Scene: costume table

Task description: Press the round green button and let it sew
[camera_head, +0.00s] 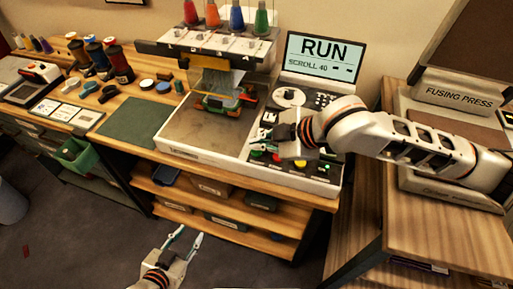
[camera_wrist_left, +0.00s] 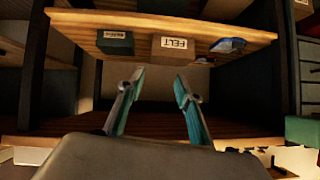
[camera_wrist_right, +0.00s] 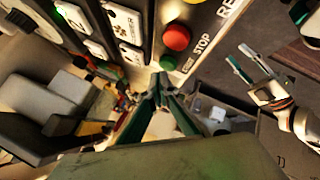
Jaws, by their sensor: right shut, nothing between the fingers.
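The embroidery machine's screen (camera_head: 318,55) reads RUN and SCROLL 40. My right gripper (camera_wrist_right: 160,80) is shut and empty, pointing down over the machine's control panel (camera_head: 318,178). The hand hides part of the panel, and contact is unclear. My left gripper (camera_head: 190,232) is open and empty, low in front of the shelves.
Thread cones (camera_head: 237,18) stand on the machine above a hooped cloth (camera_head: 222,82). A green mat (camera_head: 135,122) and spools lie on the table to the left. A fusing press (camera_head: 458,97) stands at the right. Shelves with bins, one labelled FELT (camera_wrist_left: 174,46), face my left gripper.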

